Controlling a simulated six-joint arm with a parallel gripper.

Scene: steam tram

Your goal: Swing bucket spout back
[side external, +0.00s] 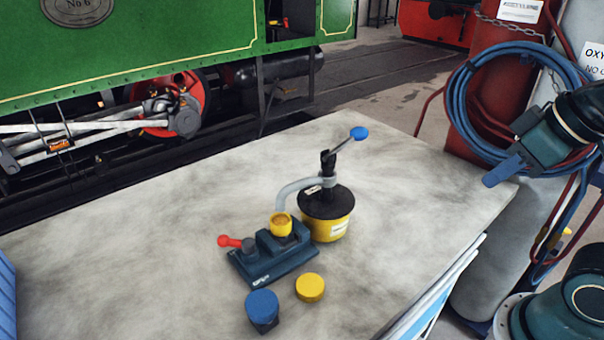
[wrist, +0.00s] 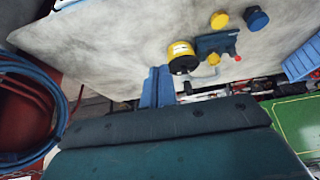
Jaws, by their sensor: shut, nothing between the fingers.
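The yellow bucket (side external: 332,228) with a black lid stands on the bench, and it also shows in the wrist view (wrist: 181,49). Its pump lever with a blue knob (side external: 359,133) leans up to the right. A pale curved spout (side external: 292,189) runs left from the lid top, its end over or close to a yellow cup (side external: 281,222) on a dark blue fixture (side external: 268,258). The spout shows partly in the wrist view (wrist: 207,78). My gripper (side external: 490,179) is shut and empty, at the right beyond the bench edge, well away from the bucket. Its blue fingers (wrist: 158,72) are together.
The fixture has a red-knobbed lever (side external: 230,241). A blue bin (side external: 5,290) is at the left edge. Gas cylinders with coiled blue hose (side external: 460,105) stand at the right. Much of the bench is clear.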

